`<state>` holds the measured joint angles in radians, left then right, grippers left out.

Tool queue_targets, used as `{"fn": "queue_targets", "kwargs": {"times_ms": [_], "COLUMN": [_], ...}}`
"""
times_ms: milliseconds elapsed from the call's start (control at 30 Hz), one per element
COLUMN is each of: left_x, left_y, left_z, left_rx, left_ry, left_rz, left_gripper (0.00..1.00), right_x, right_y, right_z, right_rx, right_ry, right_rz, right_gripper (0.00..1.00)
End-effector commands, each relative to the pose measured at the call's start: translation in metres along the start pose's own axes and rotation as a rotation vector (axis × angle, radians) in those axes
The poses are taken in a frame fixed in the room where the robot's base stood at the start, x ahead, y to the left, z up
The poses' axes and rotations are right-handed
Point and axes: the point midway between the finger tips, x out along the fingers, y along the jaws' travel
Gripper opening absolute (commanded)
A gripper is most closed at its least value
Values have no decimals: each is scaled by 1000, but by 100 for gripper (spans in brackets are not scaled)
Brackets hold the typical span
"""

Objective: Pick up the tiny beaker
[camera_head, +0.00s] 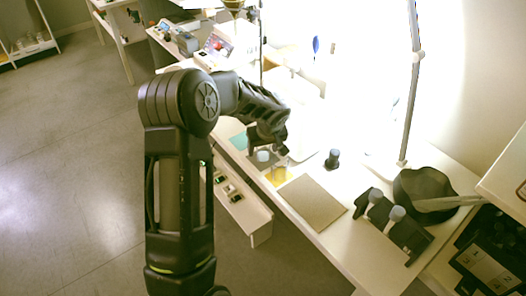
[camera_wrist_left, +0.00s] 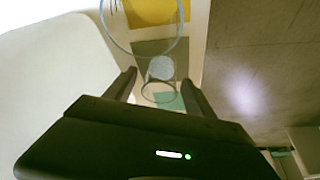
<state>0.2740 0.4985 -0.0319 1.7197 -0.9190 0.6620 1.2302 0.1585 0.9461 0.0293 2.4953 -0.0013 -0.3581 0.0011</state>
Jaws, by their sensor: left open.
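The tiny beaker (camera_wrist_left: 160,94) is clear glass with a pale round disc in or by it, and stands over a grey mat (camera_wrist_left: 186,52) in the left wrist view. In the head view only its pale part (camera_head: 263,155) shows clearly, just below my left gripper (camera_head: 268,147). In the left wrist view my left gripper (camera_wrist_left: 160,84) is open, with one finger on each side of the tiny beaker. I cannot tell whether the fingers touch the glass. My right gripper is not in view.
A larger glass beaker (camera_wrist_left: 112,40) stands close by, near a yellow mat (camera_wrist_left: 152,10). A dark bottle (camera_head: 332,160), a tan board (camera_head: 312,203), a black holder (camera_head: 405,235) and a black bowl (camera_head: 424,184) are on the white table. A teal mat (camera_head: 239,141) lies left of the gripper.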

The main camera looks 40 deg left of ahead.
Motion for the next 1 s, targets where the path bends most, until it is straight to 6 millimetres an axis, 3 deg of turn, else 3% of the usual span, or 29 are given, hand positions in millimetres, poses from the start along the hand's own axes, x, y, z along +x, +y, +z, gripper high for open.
{"fn": "queue_targets", "kwargs": {"times_ms": [667,1000], "left_x": [5,5], "left_y": [0,0], "left_z": [0,0], "left_rx": [0,0], "left_ry": [1,1], "left_rz": [1,1], "left_gripper": [62,35], "right_x": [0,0], "right_y": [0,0], "right_z": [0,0], "right_rx": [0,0], "right_ry": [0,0], "right_rz": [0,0], "right_gripper": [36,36]}}
